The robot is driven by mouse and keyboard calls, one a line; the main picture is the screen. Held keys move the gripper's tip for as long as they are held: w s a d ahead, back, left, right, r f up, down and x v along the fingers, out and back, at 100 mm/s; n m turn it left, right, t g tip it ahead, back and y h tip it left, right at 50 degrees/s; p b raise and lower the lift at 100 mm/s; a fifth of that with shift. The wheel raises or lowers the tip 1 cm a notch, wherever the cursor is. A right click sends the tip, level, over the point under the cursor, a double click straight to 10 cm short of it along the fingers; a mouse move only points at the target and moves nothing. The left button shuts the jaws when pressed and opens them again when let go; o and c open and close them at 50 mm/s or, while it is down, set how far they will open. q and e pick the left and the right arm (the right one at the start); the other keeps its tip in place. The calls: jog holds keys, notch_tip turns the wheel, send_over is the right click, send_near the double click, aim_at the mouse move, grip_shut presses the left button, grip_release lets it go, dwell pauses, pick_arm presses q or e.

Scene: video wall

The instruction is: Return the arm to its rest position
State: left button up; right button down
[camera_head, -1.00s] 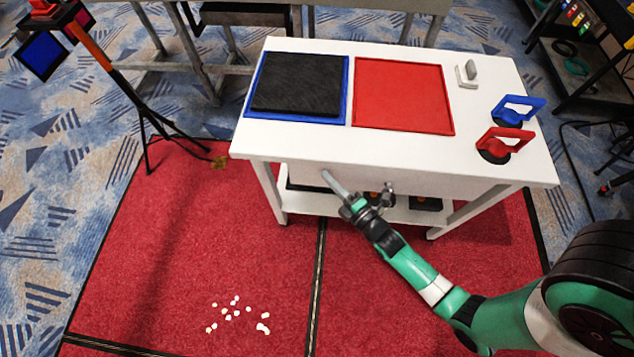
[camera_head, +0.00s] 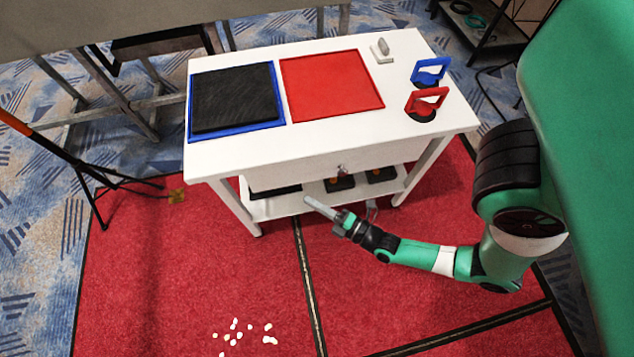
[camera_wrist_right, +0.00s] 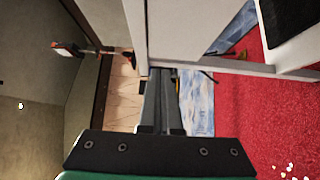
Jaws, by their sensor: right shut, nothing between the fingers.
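My right arm (camera_head: 445,260) comes in from the right in the head view. Its gripper (camera_head: 318,205) is in front of the white table, low near the lower shelf, with its fingers pointing left. The fingers are shut and hold nothing. In the right wrist view the shut fingers (camera_wrist_right: 160,105) reach up the middle of the picture, close to a white part of the table (camera_wrist_right: 185,30); I cannot tell whether they touch it. My left gripper is not in view.
The white table (camera_head: 330,133) carries a black panel in a blue tray (camera_head: 188,132), a red tray (camera_head: 330,85), a blue suction handle (camera_head: 430,72), a red one (camera_head: 428,102) and a grey clip (camera_head: 382,50). White bits (camera_head: 235,326) lie on the red carpet. A tripod (camera_head: 75,165) stands left.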

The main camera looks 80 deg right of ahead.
jog(key=shift+p+v, duration=0.4)
jog(key=shift+v, duration=0.8)
jog(key=shift+a, duration=0.1)
jog(key=shift+w, duration=0.1)
